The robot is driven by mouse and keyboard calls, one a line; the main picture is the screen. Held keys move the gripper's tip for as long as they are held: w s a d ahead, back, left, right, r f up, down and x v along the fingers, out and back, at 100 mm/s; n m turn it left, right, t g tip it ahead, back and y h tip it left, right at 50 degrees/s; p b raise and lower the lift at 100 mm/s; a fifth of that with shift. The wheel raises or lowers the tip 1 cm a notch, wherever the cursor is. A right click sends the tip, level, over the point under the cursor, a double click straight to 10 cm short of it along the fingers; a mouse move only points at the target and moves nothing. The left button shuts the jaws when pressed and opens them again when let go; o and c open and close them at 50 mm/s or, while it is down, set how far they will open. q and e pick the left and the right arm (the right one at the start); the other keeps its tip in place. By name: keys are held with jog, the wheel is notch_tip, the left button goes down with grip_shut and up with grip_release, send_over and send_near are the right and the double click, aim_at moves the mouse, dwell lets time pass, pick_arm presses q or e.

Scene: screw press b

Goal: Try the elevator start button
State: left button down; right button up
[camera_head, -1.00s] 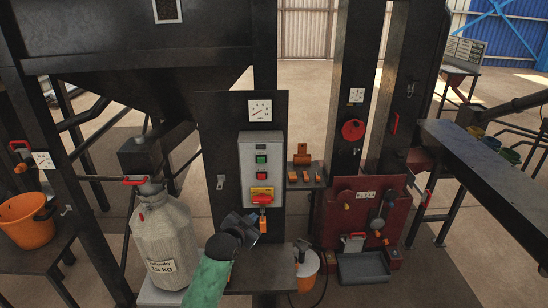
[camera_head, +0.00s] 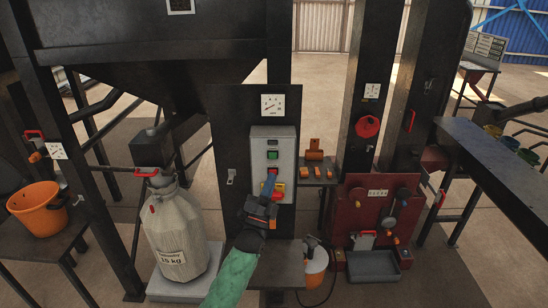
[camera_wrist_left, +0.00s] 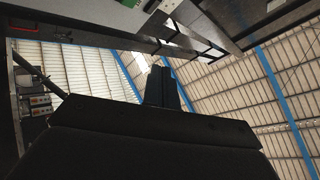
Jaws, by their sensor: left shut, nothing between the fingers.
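A pale grey control box (camera_head: 287,148) is fixed to a dark upright panel in the head view. A green button (camera_head: 272,155) shows on its face, with a small dark display or label above it. A yellow and red switch (camera_head: 278,193) is low on the box, partly covered by my gripper. My left gripper (camera_head: 269,178) is shut and empty, in front of the lower box, its tips just below the green button. I cannot tell whether they touch the box. In the left wrist view the shut fingers (camera_wrist_left: 162,88) point up toward the box's edge.
A sack (camera_head: 178,225) stands on a pale platform at left, and an orange bucket (camera_head: 37,208) on a table further left. An orange-topped shelf (camera_head: 314,172) and a red machine (camera_head: 352,215) are at right.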

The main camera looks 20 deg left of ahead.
aim_at(273, 156)
pick_arm(q)
jog(key=shift+m, duration=0.4)
